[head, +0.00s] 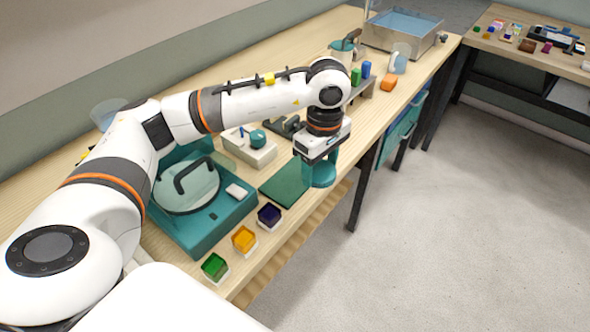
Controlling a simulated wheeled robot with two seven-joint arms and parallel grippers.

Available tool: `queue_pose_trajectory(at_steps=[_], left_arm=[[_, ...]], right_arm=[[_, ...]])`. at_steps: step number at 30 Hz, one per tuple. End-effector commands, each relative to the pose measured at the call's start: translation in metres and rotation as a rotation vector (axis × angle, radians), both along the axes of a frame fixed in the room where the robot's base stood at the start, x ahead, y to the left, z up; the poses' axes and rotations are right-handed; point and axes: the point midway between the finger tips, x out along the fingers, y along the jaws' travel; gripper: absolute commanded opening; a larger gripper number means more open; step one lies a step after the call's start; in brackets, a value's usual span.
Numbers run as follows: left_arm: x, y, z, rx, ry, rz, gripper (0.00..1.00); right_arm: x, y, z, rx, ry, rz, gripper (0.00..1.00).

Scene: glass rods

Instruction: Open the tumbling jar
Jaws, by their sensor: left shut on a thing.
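A teal cylinder, which looks like the tumbling jar (321,178), is at the front edge of the bench, beside the right end of a dark green mat (279,186). My left gripper (320,158) points down from above and is shut on the top of it. The fingers are mostly hidden by the gripper body, so I cannot tell whether they hold a lid or the jar's body. The jar looks upright; whether it touches the bench is unclear. My right gripper is not in view.
A teal machine (228,215) with a round glass lid (190,190) stands at the left. Green, yellow and dark blue blocks (269,216) line the front edge. A pale box (248,151) with a teal knob stands behind the mat. A metal tray (405,34) is farther back.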

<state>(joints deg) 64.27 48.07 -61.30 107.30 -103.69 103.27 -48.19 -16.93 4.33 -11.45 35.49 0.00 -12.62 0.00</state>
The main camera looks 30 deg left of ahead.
Motion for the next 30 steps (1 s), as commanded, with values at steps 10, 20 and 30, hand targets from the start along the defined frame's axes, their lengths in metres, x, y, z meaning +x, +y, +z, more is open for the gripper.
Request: queue_pose_trajectory(at_steps=[10, 20, 30], left_arm=[[0.036, 0.053, 0.002, 0.005, 0.004, 1.222, 0.34], [0.047, 0.092, -0.007, 0.007, 0.0, 1.99, 0.34], [0.047, 0.097, -0.051, 0.011, 0.004, 2.097, 0.34]], right_arm=[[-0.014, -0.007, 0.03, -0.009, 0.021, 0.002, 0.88], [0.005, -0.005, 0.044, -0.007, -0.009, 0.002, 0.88], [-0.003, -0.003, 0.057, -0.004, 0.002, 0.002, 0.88]])
